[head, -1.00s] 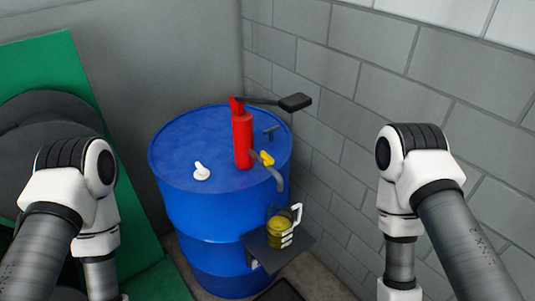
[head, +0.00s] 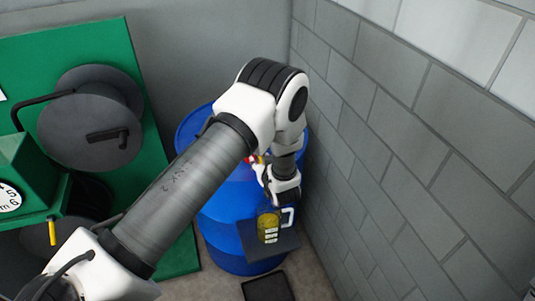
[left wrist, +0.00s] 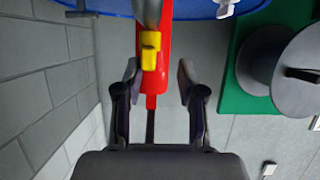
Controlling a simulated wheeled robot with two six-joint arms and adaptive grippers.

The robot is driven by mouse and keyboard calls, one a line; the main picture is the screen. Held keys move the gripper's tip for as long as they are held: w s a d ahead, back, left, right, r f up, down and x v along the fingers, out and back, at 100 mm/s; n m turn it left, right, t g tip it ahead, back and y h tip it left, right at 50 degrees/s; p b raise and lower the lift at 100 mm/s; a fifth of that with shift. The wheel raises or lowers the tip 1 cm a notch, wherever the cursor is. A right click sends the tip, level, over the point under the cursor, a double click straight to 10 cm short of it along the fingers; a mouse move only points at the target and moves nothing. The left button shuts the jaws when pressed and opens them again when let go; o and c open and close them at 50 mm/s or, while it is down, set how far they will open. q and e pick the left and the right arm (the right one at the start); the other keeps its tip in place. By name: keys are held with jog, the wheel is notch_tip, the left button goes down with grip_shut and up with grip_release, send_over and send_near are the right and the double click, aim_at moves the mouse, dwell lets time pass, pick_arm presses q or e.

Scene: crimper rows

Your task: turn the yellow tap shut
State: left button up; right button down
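The yellow tap (left wrist: 150,45) shows in the left wrist view on the grey spout, in front of the red pump body (left wrist: 152,72). My left gripper (left wrist: 158,82) is open and empty, its fingers apart on either side of the red pump in that view, with the tap just beyond the fingertips. In the head view my left gripper (head: 280,190) is at the drum's right side, above the jug. My left arm hides most of the pump and tap there. My right gripper is not in view.
The blue drum (head: 222,225) stands in the corner close to the block wall (head: 420,170). A jug with yellow contents (head: 268,226) stands on a dark shelf (head: 285,242) on the drum. A green panel with a grey reel (head: 85,120) is at left.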

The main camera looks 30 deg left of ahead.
pick_arm(q)
jog(key=shift+w+a+f+p, duration=0.15)
jog(key=shift+w+a, duration=0.1)
jog(key=shift+w, duration=0.25)
jog(key=shift+w+a+f+p, duration=0.15)
jog(key=shift+w+a, duration=0.05)
jog(key=shift+w, duration=0.25)
jog(key=shift+w+f, duration=0.25)
jog(key=shift+w, duration=0.1)
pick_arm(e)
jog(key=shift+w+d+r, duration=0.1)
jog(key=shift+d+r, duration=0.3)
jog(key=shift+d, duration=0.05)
pick_arm(q)
jog(key=shift+s+a, duration=0.1)
jog(key=shift+a, duration=0.1)
jog(key=c, duration=0.3)
grip_shut()
jog(key=shift+d, duration=0.1)
